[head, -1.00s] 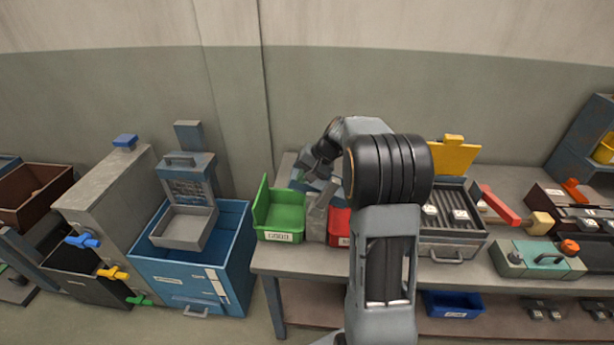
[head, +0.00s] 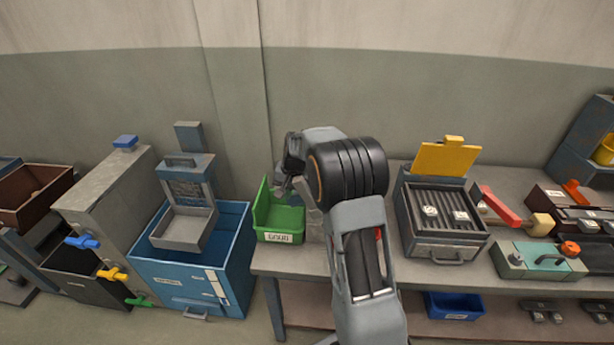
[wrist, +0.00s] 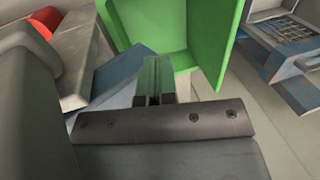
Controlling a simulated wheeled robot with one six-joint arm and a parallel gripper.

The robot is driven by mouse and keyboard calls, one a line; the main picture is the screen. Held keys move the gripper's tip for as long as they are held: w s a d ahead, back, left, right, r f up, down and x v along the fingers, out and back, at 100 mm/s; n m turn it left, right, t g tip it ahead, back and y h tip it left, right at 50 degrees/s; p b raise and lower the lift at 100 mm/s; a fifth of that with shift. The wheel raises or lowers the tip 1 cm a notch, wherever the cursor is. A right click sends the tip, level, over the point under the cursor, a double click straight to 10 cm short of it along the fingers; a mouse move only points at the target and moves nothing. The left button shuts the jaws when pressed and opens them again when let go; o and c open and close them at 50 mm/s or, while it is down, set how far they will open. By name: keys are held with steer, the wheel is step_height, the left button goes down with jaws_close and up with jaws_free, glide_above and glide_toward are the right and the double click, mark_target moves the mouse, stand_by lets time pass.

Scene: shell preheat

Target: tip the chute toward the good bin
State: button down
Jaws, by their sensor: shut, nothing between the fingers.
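The green good bin (head: 280,238) stands at the left end of the bench, and it also shows in the wrist view (wrist: 185,35). My gripper (head: 281,188) is over the bin's near side in the head view. In the wrist view its fingers (wrist: 157,62) are together and empty, in front of the green bin wall. A blue sloped plate (wrist: 108,96), which looks like part of the chute, is left of the fingers with a grey block (wrist: 85,65) beside it. My arm hides most of the chute in the head view. I cannot tell its tilt or any contact.
A red bin (head: 379,234) shows only as a sliver behind my arm. A ridged tray (head: 445,215) with a raised yellow lid (head: 444,158) stands to the right.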

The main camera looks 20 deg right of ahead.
steer(key=shift+f+g+h+p, duration=0.3)
steer(key=shift+f+g+h, duration=0.2)
steer(key=shift+f+h, duration=0.25)
steer(key=shift+s+f, duration=0.1)
steer(key=shift+f, duration=0.1)
steer(key=shift+a+r+p, duration=0.15)
steer(key=shift+r+p, duration=0.25)
steer(key=w+a+r, duration=0.4)
steer(key=a+r, duration=0.2)
steer(key=r, duration=0.5)
steer(key=shift+w+a+r, duration=0.15)
steer(key=shift+a, duration=0.15)
